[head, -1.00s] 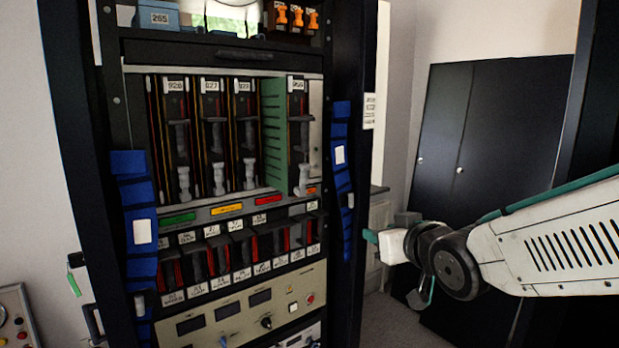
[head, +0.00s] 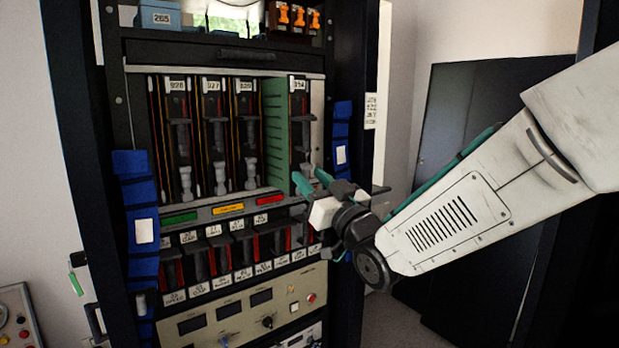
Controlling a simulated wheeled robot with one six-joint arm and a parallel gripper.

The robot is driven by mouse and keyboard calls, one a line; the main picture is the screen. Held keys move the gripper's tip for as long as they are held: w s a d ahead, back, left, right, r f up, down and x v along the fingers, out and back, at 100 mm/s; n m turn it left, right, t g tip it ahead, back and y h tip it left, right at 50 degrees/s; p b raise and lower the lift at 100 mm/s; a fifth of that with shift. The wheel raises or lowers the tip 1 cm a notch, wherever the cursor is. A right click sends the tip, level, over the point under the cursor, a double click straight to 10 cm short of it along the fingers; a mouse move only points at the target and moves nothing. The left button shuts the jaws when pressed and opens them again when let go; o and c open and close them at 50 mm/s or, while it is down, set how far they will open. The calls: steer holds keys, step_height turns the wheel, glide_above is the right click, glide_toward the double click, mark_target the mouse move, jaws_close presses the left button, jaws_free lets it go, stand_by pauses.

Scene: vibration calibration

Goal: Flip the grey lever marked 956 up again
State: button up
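The rack's rightmost upper module carries a small white label (head: 298,84) whose number is too blurred to read surely. Its grey lever (head: 307,169) points down, with its handle low in the slot. My gripper (head: 311,179) is at the lower end of this module. Its two teal fingers are apart, one on each side of the lever's handle or just in front of it. I cannot tell whether they touch it. The gripper hides what lies just below the handle.
Three similar modules with grey levers (head: 220,178), all down, stand to the left, past a green ridged panel (head: 275,130). A row of smaller labelled switches (head: 240,250) lies below. Blue strips (head: 342,150) line the rack posts. A dark cabinet (head: 490,110) stands behind my arm.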

steer(key=shift+w+a+r, duration=0.25)
steer(key=shift+w+a, duration=0.05)
steer(key=shift+w, duration=0.2)
jaws_close()
steer(key=shift+w+a+r+g+h, duration=0.1)
steer(key=shift+r+g+h, duration=0.15)
steer(key=shift+g, duration=0.25)
steer(key=shift+w+a+g+h, duration=0.1)
steer(key=shift+w+g+h, duration=0.05)
steer(key=shift+g+h, duration=0.25)
